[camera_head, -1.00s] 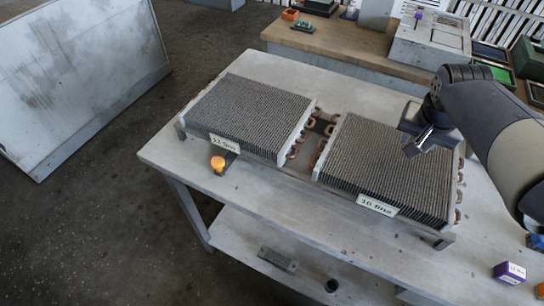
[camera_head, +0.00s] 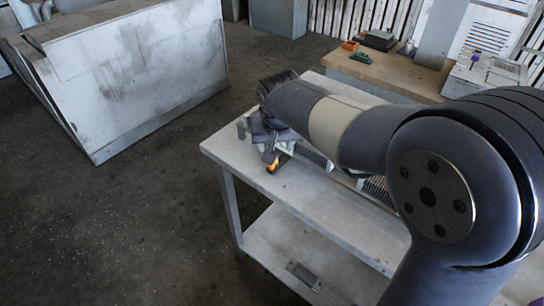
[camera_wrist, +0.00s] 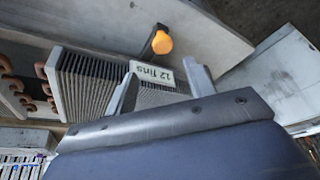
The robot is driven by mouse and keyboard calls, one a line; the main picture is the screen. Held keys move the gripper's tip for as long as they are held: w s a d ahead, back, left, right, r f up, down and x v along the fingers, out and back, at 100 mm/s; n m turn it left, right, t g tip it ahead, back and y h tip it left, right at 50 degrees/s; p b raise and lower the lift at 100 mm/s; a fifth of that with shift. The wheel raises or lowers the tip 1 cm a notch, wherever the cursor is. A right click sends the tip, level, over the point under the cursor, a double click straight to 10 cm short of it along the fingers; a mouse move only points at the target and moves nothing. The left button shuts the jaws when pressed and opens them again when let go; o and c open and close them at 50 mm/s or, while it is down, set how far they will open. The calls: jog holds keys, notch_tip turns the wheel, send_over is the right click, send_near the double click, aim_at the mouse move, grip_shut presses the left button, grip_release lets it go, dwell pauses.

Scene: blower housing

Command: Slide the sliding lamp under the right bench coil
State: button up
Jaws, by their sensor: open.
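The sliding lamp is an orange knob (camera_head: 272,166) at the front edge of the left bench coil (camera_head: 313,157). In the wrist view the lamp (camera_wrist: 162,42) sits on a dark stem beside the "12 fins" label of that coil (camera_wrist: 82,80). My gripper (camera_head: 268,149) is open, close to the lamp in the head view. In the wrist view its two fingers (camera_wrist: 162,75) are spread over the coil's label end, with the lamp beyond their tips, apart from them. The right bench coil (camera_head: 378,190) is mostly hidden behind my arm.
Both coils lie on a grey bench (camera_head: 235,147) with a lower shelf (camera_head: 265,240). Copper bends (camera_wrist: 42,80) lie between the coils. A wooden counter (camera_head: 390,76) stands behind, and a large grey cabinet (camera_head: 140,85) stands left across clear floor.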

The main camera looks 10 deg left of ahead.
jog(key=x, duration=0.8)
jog(key=shift+a+f, duration=0.3)
jog(key=shift+f, duration=0.05)
jog(key=shift+c, duration=0.2)
grip_shut()
